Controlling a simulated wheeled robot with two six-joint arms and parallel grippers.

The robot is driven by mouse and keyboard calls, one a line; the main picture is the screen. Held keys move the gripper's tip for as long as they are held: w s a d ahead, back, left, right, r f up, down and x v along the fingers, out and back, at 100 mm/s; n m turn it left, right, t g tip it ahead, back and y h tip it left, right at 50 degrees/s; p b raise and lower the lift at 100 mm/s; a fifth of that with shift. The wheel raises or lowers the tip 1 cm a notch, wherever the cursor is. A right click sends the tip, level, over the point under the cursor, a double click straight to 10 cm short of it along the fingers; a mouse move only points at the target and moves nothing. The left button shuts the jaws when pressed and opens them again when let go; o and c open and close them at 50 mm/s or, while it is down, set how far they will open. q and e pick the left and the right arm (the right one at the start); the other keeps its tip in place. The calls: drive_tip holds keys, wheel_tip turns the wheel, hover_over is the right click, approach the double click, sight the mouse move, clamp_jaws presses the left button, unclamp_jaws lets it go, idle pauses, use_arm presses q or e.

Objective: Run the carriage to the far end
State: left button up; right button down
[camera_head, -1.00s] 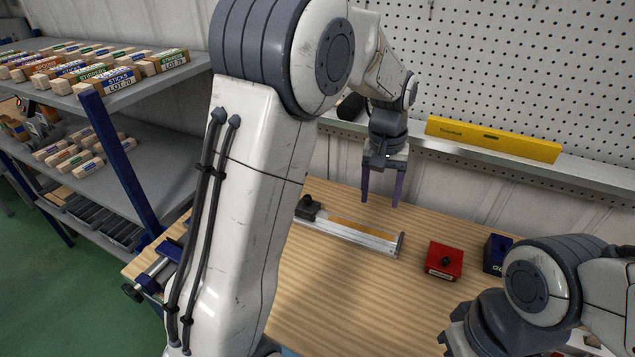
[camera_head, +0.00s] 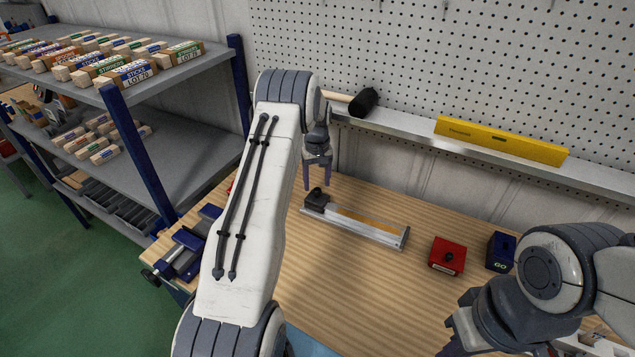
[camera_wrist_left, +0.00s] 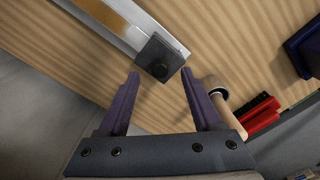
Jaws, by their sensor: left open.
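The silver rail (camera_head: 378,233) lies on the wooden bench, with a yellow-orange strip along its middle and an end plate at its right end. The black carriage (camera_head: 317,198) with a knob on top sits at the rail's left end. In the left wrist view the carriage (camera_wrist_left: 159,58) is just beyond my fingertips, and the rail (camera_wrist_left: 112,20) runs to the upper left. My left gripper (camera_head: 318,187) is open and empty, above and close to the carriage, also seen in the left wrist view (camera_wrist_left: 162,76). My right gripper (camera_head: 452,335) is partly visible at the lower right; its fingertips are unclear.
A red block (camera_head: 447,256) and a blue GO block (camera_head: 500,251) stand right of the rail. A blue vise (camera_head: 185,252) is at the bench's left edge. A mallet (camera_head: 362,102) and yellow level (camera_head: 500,140) lie on the back ledge. Shelves (camera_head: 180,75) stand left.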

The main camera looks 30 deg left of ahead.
use_arm(q)
drive_tip(key=shift+f, duration=1.1)
clamp_jaws()
idle(0.7)
